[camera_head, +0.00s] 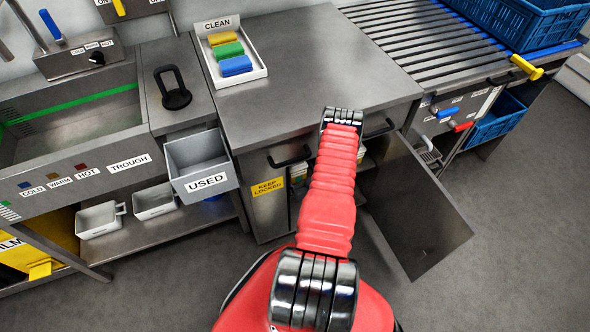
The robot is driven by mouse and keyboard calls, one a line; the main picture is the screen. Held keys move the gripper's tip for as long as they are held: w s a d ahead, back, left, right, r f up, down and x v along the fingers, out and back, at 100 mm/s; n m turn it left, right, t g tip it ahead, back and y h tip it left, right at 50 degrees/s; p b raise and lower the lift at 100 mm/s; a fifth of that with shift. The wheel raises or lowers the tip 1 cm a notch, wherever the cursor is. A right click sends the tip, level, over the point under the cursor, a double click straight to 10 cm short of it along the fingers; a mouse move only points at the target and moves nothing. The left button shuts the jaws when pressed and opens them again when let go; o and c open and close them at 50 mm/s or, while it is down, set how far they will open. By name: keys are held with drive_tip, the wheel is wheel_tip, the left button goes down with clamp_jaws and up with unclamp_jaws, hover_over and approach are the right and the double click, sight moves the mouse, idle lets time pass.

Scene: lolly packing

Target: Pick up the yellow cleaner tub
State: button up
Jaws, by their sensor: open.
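I cannot make out a yellow cleaner tub for certain. The steel cabinet (262,218) under the counter is open on its right side. Small pale containers with yellow and green on them (298,173) show in part inside, left of my arm. My red arm reaches forward to the cabinet front and hides much of the opening. My gripper is not visible; it is hidden beyond the arm's far joint.
The open cabinet door (418,205) juts out right of my arm. The steel counter (310,75) holds a CLEAN tray (262,72) with yellow, green and blue cloths. A grey USED bin (205,183) hangs at left. A roller conveyor (420,40) stands at right. Floor at right is clear.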

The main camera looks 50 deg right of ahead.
drive_tip(key=shift+x, duration=1.95)
drive_tip(key=shift+w, duration=0.1)
drive_tip(key=c, duration=1.7)
drive_tip(key=shift+o, duration=0.2)
drive_tip(key=shift+r, duration=0.1)
